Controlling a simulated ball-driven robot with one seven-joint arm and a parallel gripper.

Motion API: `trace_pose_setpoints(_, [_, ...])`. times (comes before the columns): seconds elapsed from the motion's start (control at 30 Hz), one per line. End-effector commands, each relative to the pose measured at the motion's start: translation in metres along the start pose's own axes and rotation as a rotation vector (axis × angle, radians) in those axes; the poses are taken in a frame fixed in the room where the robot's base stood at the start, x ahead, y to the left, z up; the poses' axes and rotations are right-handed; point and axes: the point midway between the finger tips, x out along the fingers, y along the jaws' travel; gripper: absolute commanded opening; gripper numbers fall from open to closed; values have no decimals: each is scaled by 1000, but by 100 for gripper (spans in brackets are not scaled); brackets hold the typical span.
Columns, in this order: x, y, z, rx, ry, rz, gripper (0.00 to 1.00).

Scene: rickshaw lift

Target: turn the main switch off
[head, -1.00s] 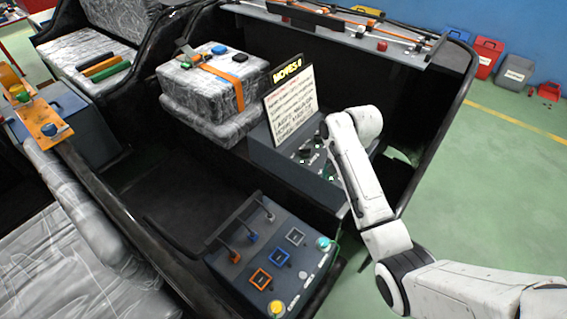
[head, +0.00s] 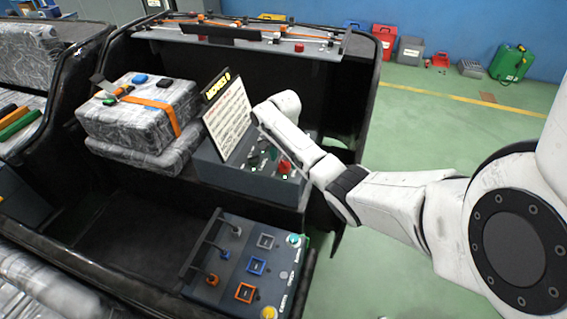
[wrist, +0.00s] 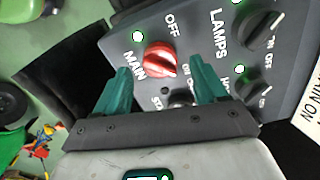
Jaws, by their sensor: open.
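The main switch is a red rotary knob (wrist: 160,60) on a dark grey panel, with MAIN and OFF lettering beside it and a lit green lamp (wrist: 138,37) near it. In the head view the red knob (head: 284,167) shows on the control box (head: 235,178), beside my arm. My gripper (wrist: 160,88) has two green fingers, spread apart, with nothing between them. In the wrist view the knob lies just beyond the fingertips, between their lines. I cannot tell whether the fingers touch it. My gripper is mostly hidden behind my arm in the head view.
A black LAMPS knob (wrist: 258,28) and another black knob (wrist: 252,86) sit close to the right finger. A sign board (head: 228,115) stands on the control box. A second panel (head: 245,262) with plugs and buttons lies in front. Green floor at right is open.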

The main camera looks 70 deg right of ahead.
Motion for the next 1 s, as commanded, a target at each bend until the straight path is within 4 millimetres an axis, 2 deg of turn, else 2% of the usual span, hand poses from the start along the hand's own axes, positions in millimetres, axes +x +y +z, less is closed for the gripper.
trace_pose_setpoints(0.2, [20,0,0,1,0,0,72])
trace_pose_setpoints(0.53, [23,0,0,0,0,-1,72])
trace_pose_setpoints(1.0, [23,0,0,-1,0,-1,27])
